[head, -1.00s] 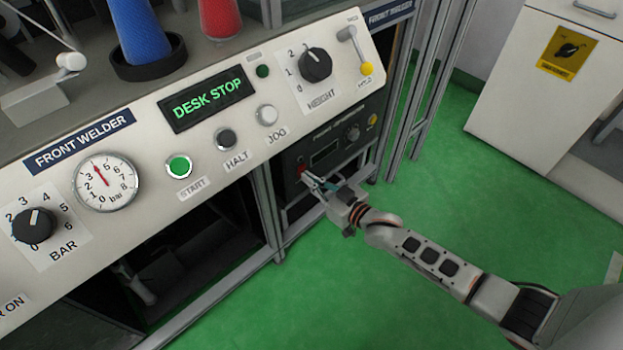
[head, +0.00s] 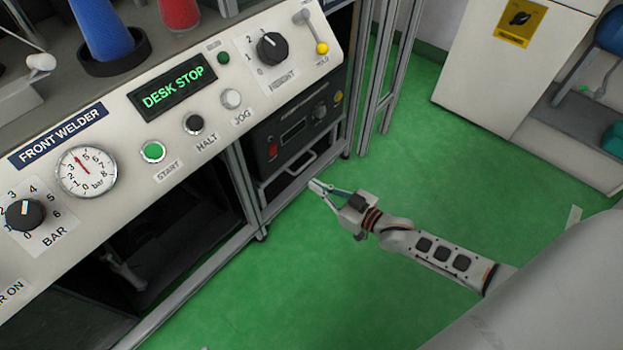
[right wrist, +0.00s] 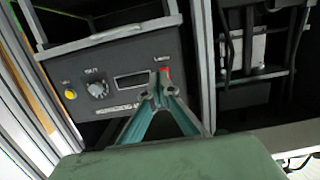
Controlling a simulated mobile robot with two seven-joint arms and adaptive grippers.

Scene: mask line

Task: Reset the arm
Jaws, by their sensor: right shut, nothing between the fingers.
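My right gripper (head: 318,187) is shut and empty, in front of and below the dark control unit (head: 296,128) under the welder panel. The right arm reaches in from the lower right over the green floor. In the right wrist view the closed fingertips (right wrist: 156,82) overlap the dark unit (right wrist: 110,75), which appears upside down behind them. A gap shows between fingertips and unit in the head view. My left gripper is not in view.
The front welder panel (head: 120,185) carries a display reading DESK STOP (head: 172,87), buttons, knobs and a pressure gauge (head: 86,171). A metal frame post (head: 378,80) stands right of it. A white cabinet (head: 510,60) stands at the back right. The green floor (head: 440,150) between is clear.

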